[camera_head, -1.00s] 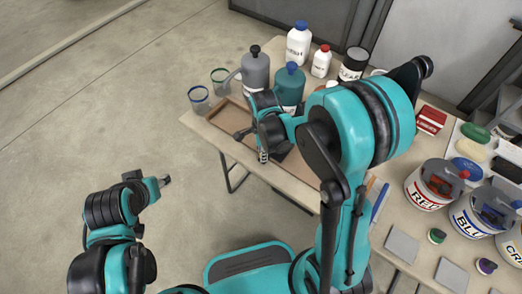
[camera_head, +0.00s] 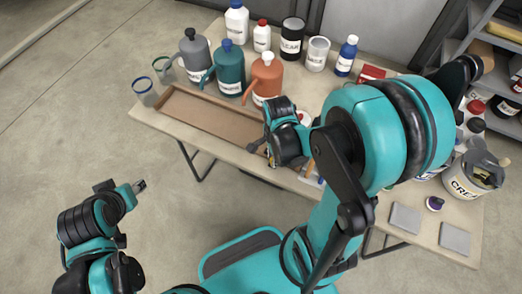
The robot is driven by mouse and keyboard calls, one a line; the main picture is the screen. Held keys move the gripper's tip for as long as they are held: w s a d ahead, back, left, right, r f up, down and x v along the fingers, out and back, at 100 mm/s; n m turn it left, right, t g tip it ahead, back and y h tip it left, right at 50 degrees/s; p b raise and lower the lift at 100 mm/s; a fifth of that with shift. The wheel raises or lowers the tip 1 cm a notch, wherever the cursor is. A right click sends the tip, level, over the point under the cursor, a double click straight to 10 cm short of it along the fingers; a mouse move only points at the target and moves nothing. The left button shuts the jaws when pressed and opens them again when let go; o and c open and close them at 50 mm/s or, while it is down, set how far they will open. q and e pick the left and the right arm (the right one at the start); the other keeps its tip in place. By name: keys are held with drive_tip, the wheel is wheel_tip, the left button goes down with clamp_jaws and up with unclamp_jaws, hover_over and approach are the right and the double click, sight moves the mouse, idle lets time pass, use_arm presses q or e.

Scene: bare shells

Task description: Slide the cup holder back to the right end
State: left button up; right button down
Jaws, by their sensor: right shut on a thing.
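A long brown tray (camera_head: 205,118) with a raised rim lies along the near left edge of the table. My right gripper (camera_head: 268,151) is at the tray's right end, pointing down. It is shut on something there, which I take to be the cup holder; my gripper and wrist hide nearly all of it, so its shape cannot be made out. The visible left and middle of the tray are empty. My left gripper (camera_head: 140,186) is off the table above the floor at the left, too small to tell open or shut.
Two clear cups (camera_head: 145,91) stand by the tray's left end. Grey (camera_head: 194,58), teal (camera_head: 229,70) and orange (camera_head: 267,77) jugs stand just behind the tray. Bottles and jars line the back. My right arm hides much of the table's right half.

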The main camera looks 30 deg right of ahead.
drive_tip(key=shift+s+d, duration=0.45)
drive_tip(key=shift+s, duration=0.2)
drive_tip(key=c, duration=1.3)
unclamp_jaws()
drive_tip(key=shift+s+d, duration=0.1)
drive_tip(key=shift+d, duration=0.05)
drive_tip(key=shift+r, duration=0.45)
wheel_tip(320, 180, up, 11)
drive_tip(key=shift+r, duration=0.1)
